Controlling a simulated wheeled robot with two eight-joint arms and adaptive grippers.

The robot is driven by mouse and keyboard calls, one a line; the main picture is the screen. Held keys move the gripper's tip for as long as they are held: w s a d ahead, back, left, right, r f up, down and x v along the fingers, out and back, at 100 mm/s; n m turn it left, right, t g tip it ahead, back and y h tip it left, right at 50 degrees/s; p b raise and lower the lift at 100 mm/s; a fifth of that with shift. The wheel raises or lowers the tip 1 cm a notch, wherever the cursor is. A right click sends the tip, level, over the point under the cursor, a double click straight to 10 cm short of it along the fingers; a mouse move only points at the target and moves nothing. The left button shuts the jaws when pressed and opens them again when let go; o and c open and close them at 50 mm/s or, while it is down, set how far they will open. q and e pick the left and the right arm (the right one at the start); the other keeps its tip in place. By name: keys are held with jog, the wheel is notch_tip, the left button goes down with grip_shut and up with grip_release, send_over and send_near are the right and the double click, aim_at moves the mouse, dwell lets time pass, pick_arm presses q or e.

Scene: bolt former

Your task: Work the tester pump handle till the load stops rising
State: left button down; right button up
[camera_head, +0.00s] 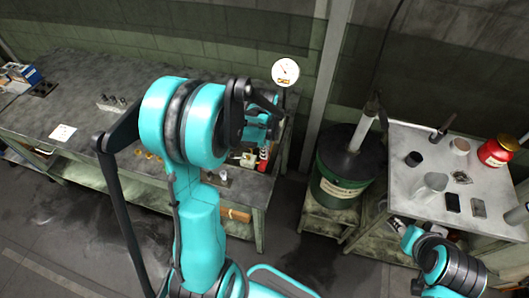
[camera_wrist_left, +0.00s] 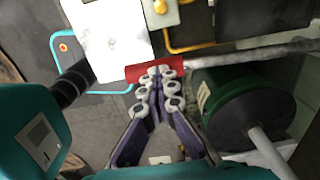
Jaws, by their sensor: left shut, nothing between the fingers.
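The tester's round white dial gauge (camera_head: 285,72) stands on a post at the bench's right end. Its needle is too small to read. In the left wrist view, a grey bar, apparently the pump handle (camera_wrist_left: 250,55), runs in from the right and ends in a red grip (camera_wrist_left: 137,74). A small red part also shows under my arm in the head view (camera_head: 264,155). My left gripper (camera_wrist_left: 160,72) is shut and empty, its fingertips together at the red grip; I cannot tell whether they touch. My right gripper (camera_head: 399,226) is low by the side table, its fingers mostly unclear.
A green drum (camera_head: 334,184) with an upright grey tube stands on a low stand right of the bench (camera_head: 60,112). The side table (camera_head: 411,138) holds a red tin (camera_head: 497,150), a metal cup and small items. Several dark pieces stand in a block on the bench.

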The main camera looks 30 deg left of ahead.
pick_arm(q)
jog(key=shift+f, duration=0.45)
jog(key=shift+r, duration=0.1)
notch_tip(320, 180, up, 11)
jog(key=p, duration=0.7)
jog(key=shift+p, duration=0.35)
dwell(0.8)
